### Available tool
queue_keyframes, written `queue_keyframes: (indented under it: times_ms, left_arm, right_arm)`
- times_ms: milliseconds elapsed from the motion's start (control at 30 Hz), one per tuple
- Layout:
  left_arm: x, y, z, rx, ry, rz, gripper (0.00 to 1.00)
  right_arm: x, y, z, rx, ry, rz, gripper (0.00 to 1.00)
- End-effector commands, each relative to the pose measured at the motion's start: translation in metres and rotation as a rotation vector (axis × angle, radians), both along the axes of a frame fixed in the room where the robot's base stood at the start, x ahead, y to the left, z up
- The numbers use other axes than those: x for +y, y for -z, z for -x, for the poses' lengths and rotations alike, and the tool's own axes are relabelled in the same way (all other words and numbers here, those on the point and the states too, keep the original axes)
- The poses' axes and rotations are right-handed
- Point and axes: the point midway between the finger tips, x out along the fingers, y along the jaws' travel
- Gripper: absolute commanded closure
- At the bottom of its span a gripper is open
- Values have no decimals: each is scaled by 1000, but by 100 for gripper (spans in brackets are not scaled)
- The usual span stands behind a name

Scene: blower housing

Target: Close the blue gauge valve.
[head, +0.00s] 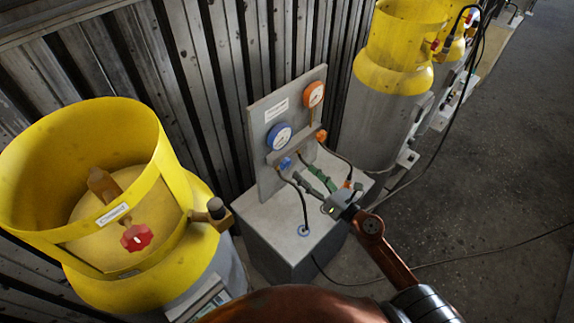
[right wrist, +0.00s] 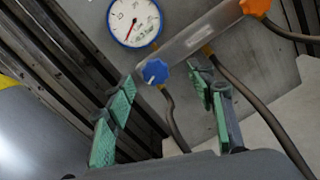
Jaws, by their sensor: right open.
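The blue valve knob (head: 285,163) is on the manifold bar of the grey gauge panel, below the blue-rimmed gauge (head: 279,136). In the right wrist view the knob (right wrist: 156,72) has a white mark on its face and lies between and beyond the fingertips. The blue-rimmed gauge (right wrist: 134,22) is above it there. My right gripper (head: 303,173) is open, with green finger pads, and points at the panel from the front right. In the right wrist view my right gripper (right wrist: 166,84) is empty, one finger on each side of the knob. My left gripper is not in view.
An orange gauge (head: 313,94) and orange knob (head: 321,135) are at the panel's right. Dark hoses (head: 304,205) hang close to my fingers. A grey box (head: 265,218) carries the panel. Yellow-collared cylinders stand left (head: 120,180) and right (head: 390,70). Open floor lies right.

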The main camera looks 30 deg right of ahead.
Motion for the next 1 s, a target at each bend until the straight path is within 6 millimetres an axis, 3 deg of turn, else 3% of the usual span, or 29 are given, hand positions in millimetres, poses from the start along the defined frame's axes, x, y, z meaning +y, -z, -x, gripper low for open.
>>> queue_keyframes:
  times_ms: [167,633,1000]
  left_arm:
    - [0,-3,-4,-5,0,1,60]
    - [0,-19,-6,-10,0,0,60]
    - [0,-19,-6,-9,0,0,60]
  right_arm:
    - [14,6,-6,-5,-57,111,50]
    - [36,5,-66,-4,-56,106,50]
    - [38,7,-73,-3,-56,105,50]
